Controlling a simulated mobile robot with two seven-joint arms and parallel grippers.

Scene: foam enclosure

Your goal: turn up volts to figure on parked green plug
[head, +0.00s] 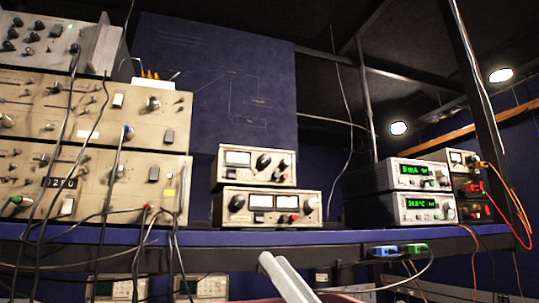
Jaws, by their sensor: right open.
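A small green plug (417,248) is parked at the front edge of the shelf, right of the middle. Any figure on it is too small to read. A blue plug (385,251) sits just left of it. Two stacked instruments with green lit displays stand above: the upper one (411,175) has a blurred reading, the lower one (418,208) seems to read about 24.0. Two cream meter units with dials and knobs, an upper (257,167) and a lower (266,205), stand in the middle. My right gripper (283,272), pale, reaches up at the bottom centre, open, below the shelf and touching nothing visible.
The blue shelf (150,237) crosses the view. Large knobbed panels (80,130) with hanging black cables fill the left. Orange leads (515,205) hang at the right by another unit (461,160). A dark post (483,100) rises there. More meters (205,287) stand below the shelf.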

